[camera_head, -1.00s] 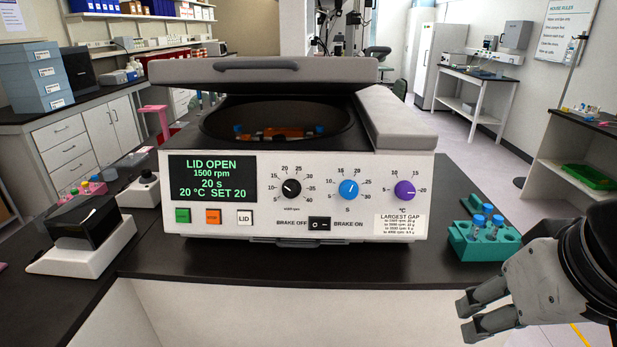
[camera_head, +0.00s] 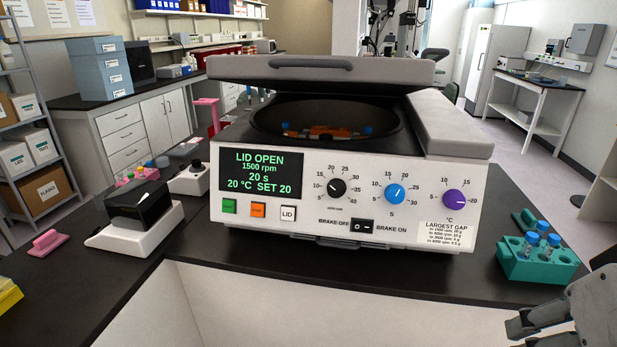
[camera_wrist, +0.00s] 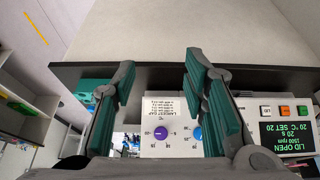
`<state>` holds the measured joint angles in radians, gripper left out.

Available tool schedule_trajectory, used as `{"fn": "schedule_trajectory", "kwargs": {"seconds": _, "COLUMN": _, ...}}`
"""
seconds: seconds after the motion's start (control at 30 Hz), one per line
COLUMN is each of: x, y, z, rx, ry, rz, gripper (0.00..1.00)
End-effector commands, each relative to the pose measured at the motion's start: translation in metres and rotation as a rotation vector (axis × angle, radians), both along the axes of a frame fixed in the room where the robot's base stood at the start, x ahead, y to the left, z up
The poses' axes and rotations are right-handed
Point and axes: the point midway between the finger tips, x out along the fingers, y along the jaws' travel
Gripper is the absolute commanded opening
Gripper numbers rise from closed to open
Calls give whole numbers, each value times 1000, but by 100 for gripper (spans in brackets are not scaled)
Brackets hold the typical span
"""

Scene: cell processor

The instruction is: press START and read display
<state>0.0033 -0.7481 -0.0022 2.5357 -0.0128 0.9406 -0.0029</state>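The white centrifuge (camera_head: 330,232) stands on the black bench with its lid (camera_head: 320,70) raised. Its display (camera_head: 258,175) reads LID OPEN, 1500 rpm, 20 s, 20 °C SET 20. Below it sit a green button (camera_head: 229,206), an orange button (camera_head: 258,209) and a white LID button (camera_head: 288,213). Orange parts and blue-capped tubes show inside the bowl. My gripper (camera_wrist: 160,66) is open and empty in the wrist view, in front of the panel's knob side. That view shows the panel upside down, with the display (camera_wrist: 288,137) and green button (camera_wrist: 303,111) beside the fingers.
A teal rack (camera_head: 540,264) with blue-capped tubes stands right of the centrifuge. A small device with a dark cover (camera_head: 140,205) stands to its left. Three knobs and a brake switch (camera_head: 362,226) are on the panel. A yellow item (camera_head: 8,293) lies at far left.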

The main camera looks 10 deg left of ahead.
Motion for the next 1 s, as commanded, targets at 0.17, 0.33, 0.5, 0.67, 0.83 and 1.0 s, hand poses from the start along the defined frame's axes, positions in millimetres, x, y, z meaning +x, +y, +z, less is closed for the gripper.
{"fn": "schedule_trajectory", "kwargs": {"seconds": 0.17, "x": 0, "y": 0, "z": 0, "rx": 0, "ry": 0, "rz": 0, "gripper": 24}}
{"fn": "schedule_trajectory", "kwargs": {"seconds": 0.33, "x": 0, "y": 0, "z": 0, "rx": 0, "ry": 0, "rz": 0, "gripper": 0}}
{"fn": "schedule_trajectory", "kwargs": {"seconds": 0.5, "x": 0, "y": 0, "z": 0, "rx": 0, "ry": 0, "rz": 0, "gripper": 0}}
{"fn": "schedule_trajectory", "kwargs": {"seconds": 0.67, "x": 0, "y": 0, "z": 0, "rx": 0, "ry": 0, "rz": 0, "gripper": 0}}
{"fn": "schedule_trajectory", "kwargs": {"seconds": 0.83, "x": 0, "y": 0, "z": 0, "rx": 0, "ry": 0, "rz": 0, "gripper": 0}}
{"fn": "schedule_trajectory", "kwargs": {"seconds": 1.0, "x": 0, "y": 0, "z": 0, "rx": 0, "ry": 0, "rz": 0, "gripper": 0}}
